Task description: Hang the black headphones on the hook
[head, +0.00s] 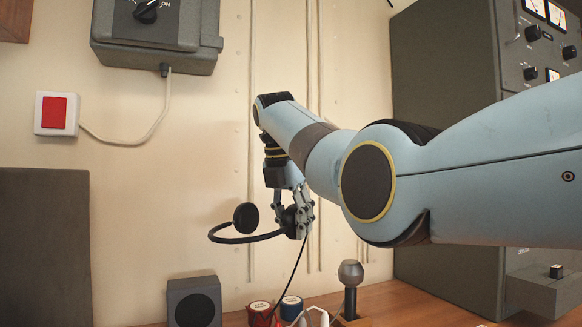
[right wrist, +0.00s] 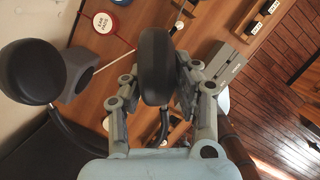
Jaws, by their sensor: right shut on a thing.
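The black headphones (head: 246,239) hang in the air in front of the cream wall, above the desk. My right gripper (head: 297,228) is shut on one of their ear cups, fingers pointing down. The band curves out to the left, with the other round ear cup (head: 246,216) free at that side. A thin black cable runs down from the gripped side. In the right wrist view, the gripped ear cup (right wrist: 156,65) sits between the two fingers, and the free cup (right wrist: 32,72) is at the left. I see no hook in either view. My left gripper is out of view.
A dark speaker box (head: 194,302), a red tin (head: 260,312), a blue tin (head: 291,307) and a knobbed lever (head: 350,287) stand on the wooden desk below. A grey wall box (head: 158,50) and red button (head: 54,112) are on the wall. A tall grey cabinet (head: 440,75) stands right.

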